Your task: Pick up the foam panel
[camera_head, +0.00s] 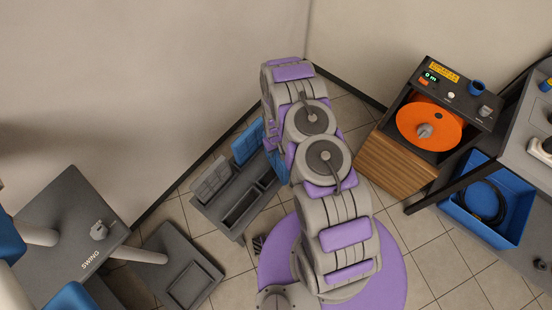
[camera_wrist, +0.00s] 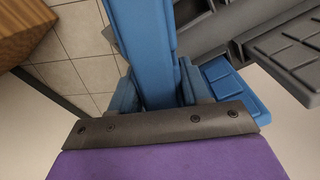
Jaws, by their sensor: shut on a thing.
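A blue slab that looks like the foam panel (camera_wrist: 143,45) runs up from between my gripper's fingers in the wrist view, seen nearly edge-on. My gripper (camera_wrist: 158,92) is shut on it, one finger on each side. In the head view a blue part of it (camera_head: 277,168) shows beside my arm at the right end of a dark grey rack (camera_head: 222,219). My arm hides most of my gripper and part of the panel there. I cannot tell whether the panel touches the rack.
A grey gridded panel (camera_head: 211,181) and another blue panel (camera_head: 247,142) stand along the rack's back side. A wooden-sided reel box (camera_head: 397,166) with an orange disc stands right, near a blue bin (camera_head: 512,224). Walls close in behind. A grey table (camera_head: 70,222) is at left.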

